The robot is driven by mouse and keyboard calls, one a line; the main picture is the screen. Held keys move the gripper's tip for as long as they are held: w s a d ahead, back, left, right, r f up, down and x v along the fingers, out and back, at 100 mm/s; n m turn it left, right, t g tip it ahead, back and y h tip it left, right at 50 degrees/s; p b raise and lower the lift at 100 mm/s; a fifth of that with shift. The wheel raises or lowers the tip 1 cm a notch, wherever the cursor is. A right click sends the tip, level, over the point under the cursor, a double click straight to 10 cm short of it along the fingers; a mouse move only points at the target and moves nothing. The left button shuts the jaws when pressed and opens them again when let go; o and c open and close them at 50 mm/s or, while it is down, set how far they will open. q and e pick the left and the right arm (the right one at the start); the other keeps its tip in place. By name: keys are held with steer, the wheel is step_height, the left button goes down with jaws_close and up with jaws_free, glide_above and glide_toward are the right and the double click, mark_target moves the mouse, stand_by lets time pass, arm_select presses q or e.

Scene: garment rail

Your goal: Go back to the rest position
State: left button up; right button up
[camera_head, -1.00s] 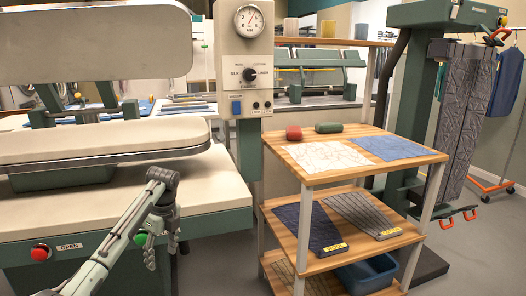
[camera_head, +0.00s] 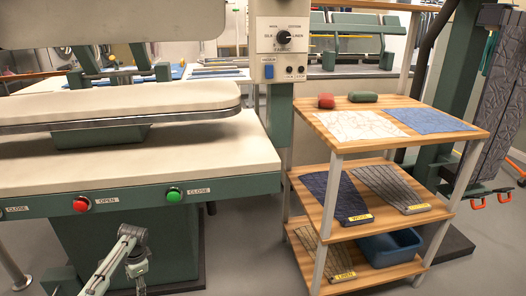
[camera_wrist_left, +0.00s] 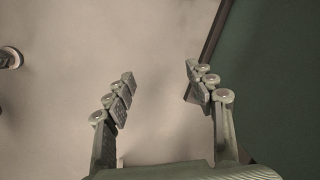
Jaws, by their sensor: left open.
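My left arm comes in at the bottom of the head view, in front of the press base. Its left gripper (camera_head: 137,284) hangs low there and is partly cut off by the bottom edge. In the left wrist view the gripper (camera_wrist_left: 161,82) is open, its two fingers well apart with nothing between them. Pale floor and a dark green surface lie beyond the fingers. My right gripper is in neither view.
The pressing machine (camera_head: 130,175) fills the left, with a red open button (camera_head: 81,204) and a green close button (camera_head: 173,194) on its front. A wooden shelf cart (camera_head: 340,148) with cloths and a blue bin (camera_head: 385,248) stands right. Grey floor (camera_head: 240,245) between them is clear.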

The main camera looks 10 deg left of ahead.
arm_select(q)
steer(key=w+a+r+n+t+y, duration=0.25)
steer(key=w+n+t, duration=0.25)
steer(key=w+n, duration=0.35)
steer(key=s+d+f+m+g+h, duration=0.1)
steer(key=s+d+f, duration=0.55)
steer(key=s, duration=0.35)
steer(key=s+d+f+m+g+h, duration=0.1)
steer(key=s+d+f+h, duration=0.1)
steer(key=s+d+f, duration=0.7)
steer(key=s+d, duration=0.2)
steer(key=s, duration=0.7)
steer(key=s+d+g+h, duration=0.1)
steer(key=s+d, duration=0.2)
steer(key=s, duration=0.8)
steer(key=shift+f, duration=0.35)
steer(key=shift+s+m, duration=0.1)
steer(key=shift+m, duration=0.15)
steer(key=shift+c, duration=0.4)
